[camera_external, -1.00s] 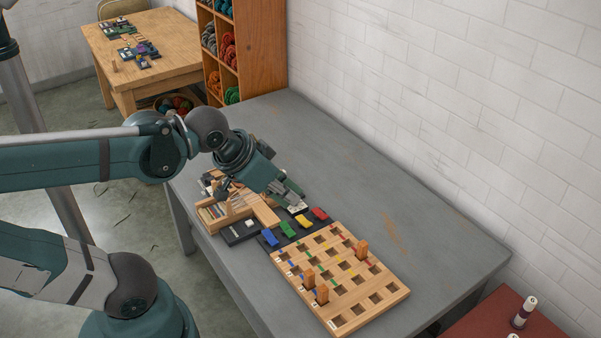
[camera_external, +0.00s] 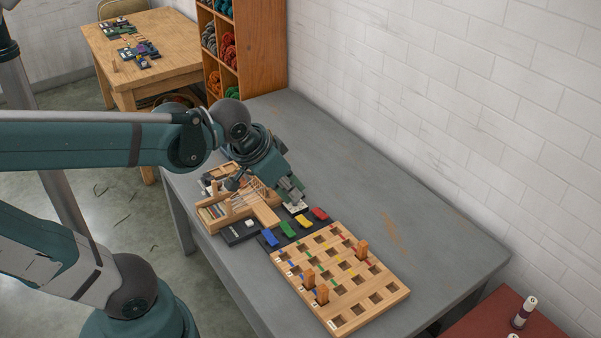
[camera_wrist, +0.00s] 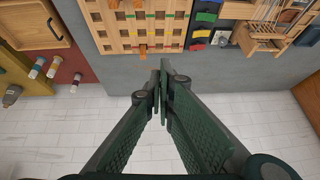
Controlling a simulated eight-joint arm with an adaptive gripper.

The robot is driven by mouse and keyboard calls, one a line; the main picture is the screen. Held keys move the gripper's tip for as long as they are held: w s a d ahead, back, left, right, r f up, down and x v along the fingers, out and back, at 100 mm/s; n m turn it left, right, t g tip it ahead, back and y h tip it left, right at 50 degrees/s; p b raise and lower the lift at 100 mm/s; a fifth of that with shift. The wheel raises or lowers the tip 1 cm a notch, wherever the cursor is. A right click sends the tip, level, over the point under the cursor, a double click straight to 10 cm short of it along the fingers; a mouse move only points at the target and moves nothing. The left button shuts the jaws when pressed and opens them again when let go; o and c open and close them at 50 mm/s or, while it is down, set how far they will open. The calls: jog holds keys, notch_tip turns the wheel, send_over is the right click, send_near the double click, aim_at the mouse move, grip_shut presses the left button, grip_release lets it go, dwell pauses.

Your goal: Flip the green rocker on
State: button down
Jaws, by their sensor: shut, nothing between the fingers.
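The green rocker (camera_external: 288,229) sits in a dark strip between the blue rocker (camera_external: 270,237) and the yellow rocker (camera_external: 303,221). The red rocker (camera_external: 320,214) is at the wall end. Which way the green rocker is tipped is too small to tell. My gripper (camera_external: 295,204) is shut and empty, and appears just behind the rocker row in the external view. In the wrist view, my gripper (camera_wrist: 162,72) points toward the wooden board, with the green rocker (camera_wrist: 206,17) up and right of the fingertips. It does not appear to touch any rocker.
A wooden board (camera_external: 350,316) with square holes and a few upright pegs lies right of the rockers. A small wooden loom (camera_external: 235,208) and a dark box with a white button (camera_external: 240,232) stand to the left. The grey table (camera_external: 430,235) is clear toward the wall.

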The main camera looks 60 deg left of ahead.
jog(key=w+a+f+g, duration=0.1)
jog(key=w+a+f, duration=0.2)
jog(key=a, duration=0.1)
jog(key=g+y+b, duration=0.2)
jog(key=g+y, duration=0.1)
jog(key=g, duration=0.2)
send_over(283, 222)
jog(key=d, duration=0.6)
notch_tip(283, 222, down, 13)
jog(key=shift+a, duration=0.25)
jog(key=shift+r, duration=0.1)
jog(key=shift+b+x, duration=1.2)
jog(key=shift+x, duration=5.8)
jog(key=shift+d, duration=0.1)
jog(key=shift+h, duration=0.3)
